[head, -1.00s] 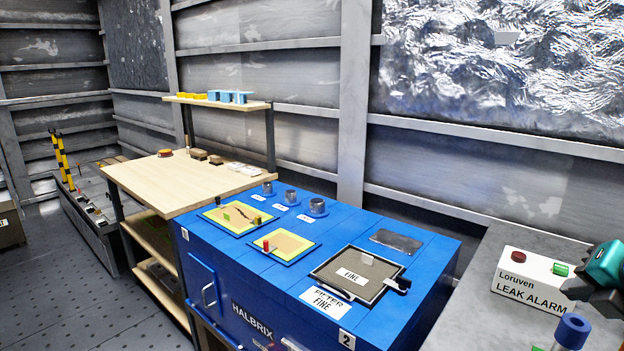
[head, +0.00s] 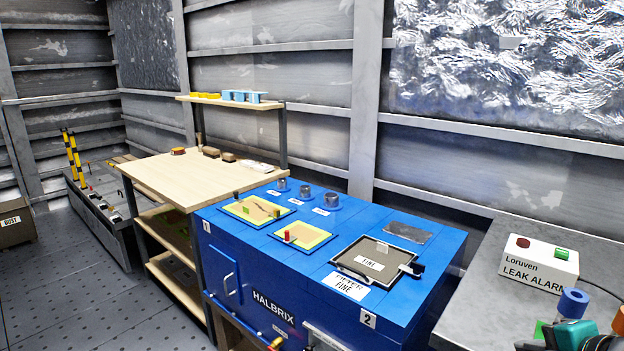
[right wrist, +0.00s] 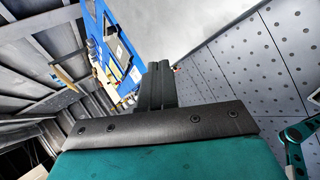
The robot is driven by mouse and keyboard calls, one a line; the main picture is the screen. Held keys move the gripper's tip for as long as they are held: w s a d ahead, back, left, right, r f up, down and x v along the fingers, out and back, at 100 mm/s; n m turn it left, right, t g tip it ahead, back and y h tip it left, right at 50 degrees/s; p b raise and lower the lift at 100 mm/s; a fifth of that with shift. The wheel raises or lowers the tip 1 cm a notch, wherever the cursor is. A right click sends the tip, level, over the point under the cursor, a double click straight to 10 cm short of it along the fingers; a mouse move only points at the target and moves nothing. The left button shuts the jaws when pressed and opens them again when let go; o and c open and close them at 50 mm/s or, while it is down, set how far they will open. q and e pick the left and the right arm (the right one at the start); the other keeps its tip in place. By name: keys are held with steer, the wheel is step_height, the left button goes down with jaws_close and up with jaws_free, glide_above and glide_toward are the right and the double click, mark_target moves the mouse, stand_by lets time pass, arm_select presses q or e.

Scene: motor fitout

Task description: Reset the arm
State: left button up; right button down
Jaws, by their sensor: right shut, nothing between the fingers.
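My right gripper (right wrist: 158,82) is shut, its two dark fingers together with nothing between them in the right wrist view. In the head view a teal and dark part of my right arm (head: 572,336) shows at the lower right edge, low in front of the grey counter and the leak alarm box (head: 538,267). The fingertips cannot be made out there. My left gripper is in neither view.
A blue HALBRIX cabinet (head: 292,262) with framed panels on top stands in the middle. A wooden bench (head: 190,178) is behind it to the left. A blue ring-topped part (head: 573,300) is close to my right arm.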

steer(key=s+a+f+m, duration=0.6)
steer(key=a+f+m, duration=0.2)
steer(key=f, duration=0.1)
steer(key=s+a+f+m+t+p, duration=0.1)
steer(key=s+a+f+m, duration=0.6)
steer(key=a+f+m, duration=0.2)
steer(key=shift+s+f+m, duration=0.25)
steer(key=shift+f+m, duration=0.05)
steer(key=shift+f, duration=0.05)
steer(key=shift+a, duration=0.1)
